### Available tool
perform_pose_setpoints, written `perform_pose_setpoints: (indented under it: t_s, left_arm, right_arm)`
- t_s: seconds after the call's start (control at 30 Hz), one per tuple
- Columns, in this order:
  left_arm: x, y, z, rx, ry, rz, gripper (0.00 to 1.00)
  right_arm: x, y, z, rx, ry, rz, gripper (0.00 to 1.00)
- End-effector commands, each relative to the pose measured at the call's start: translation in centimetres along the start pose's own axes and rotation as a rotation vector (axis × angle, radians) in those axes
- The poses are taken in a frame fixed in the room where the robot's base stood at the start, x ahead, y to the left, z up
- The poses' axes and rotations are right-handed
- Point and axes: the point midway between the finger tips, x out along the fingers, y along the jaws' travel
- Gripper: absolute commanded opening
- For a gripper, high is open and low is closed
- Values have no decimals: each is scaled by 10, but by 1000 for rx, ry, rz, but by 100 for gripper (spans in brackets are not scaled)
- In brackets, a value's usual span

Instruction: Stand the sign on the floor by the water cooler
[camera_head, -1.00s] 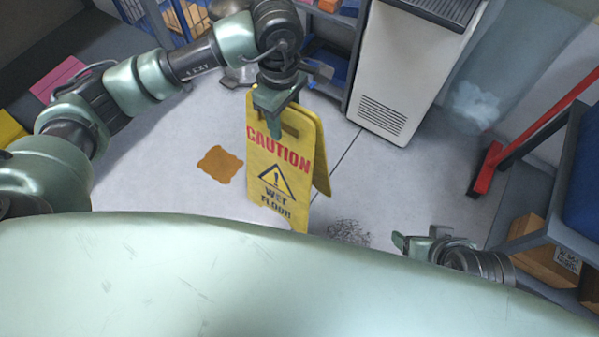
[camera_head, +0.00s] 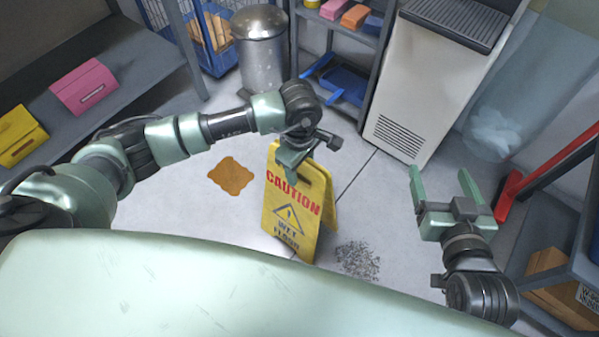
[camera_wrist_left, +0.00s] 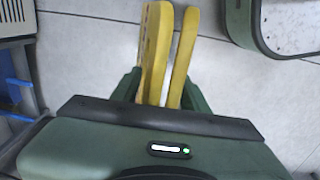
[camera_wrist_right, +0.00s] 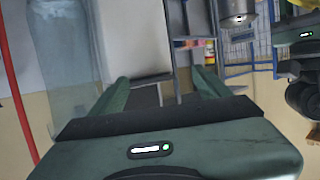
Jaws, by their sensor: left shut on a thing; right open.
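The yellow caution sign (camera_head: 290,208), a folding wet-floor board, is upright in the head view with its two panels a little apart. My left gripper (camera_head: 292,165) is shut on the sign's top; the left wrist view shows the yellow panels (camera_wrist_left: 160,55) between its fingers. I cannot tell whether the sign's foot touches the floor. The water cooler (camera_head: 425,85), a white cabinet with a dark drip tray and a vent, stands behind and to the right of the sign. My right gripper (camera_head: 447,190) is open and empty, in front of the cooler.
An orange-brown stain (camera_head: 231,176) lies left of the sign and a patch of dark debris (camera_head: 358,261) to its right. A metal bin (camera_head: 261,50) and shelving stand behind. A red broom (camera_head: 510,190) and a shelf with boxes (camera_head: 560,285) are at the right.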

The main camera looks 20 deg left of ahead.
Motion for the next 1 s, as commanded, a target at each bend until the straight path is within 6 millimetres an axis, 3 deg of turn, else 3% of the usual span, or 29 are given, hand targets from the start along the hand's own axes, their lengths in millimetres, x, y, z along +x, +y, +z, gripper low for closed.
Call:
perform_pose_setpoints:
  t_s: [0.2,0.77,0.8,0.87,1.0]
  left_arm:
    - [17,1,0,0,-1,4,0]
    - [19,2,0,1,0,5,0]
    - [20,0,0,0,0,2,53]
    - [20,0,0,0,0,2,66]
    - [20,0,0,0,0,2,66]
  right_arm:
    - [2,-3,-22,1,113,-7,77]
    - [2,-4,-30,1,154,-8,77]
    - [2,-4,-30,1,157,-8,77]
    - [2,-4,-31,1,157,-8,77]
    - [2,-4,-31,1,157,-8,77]
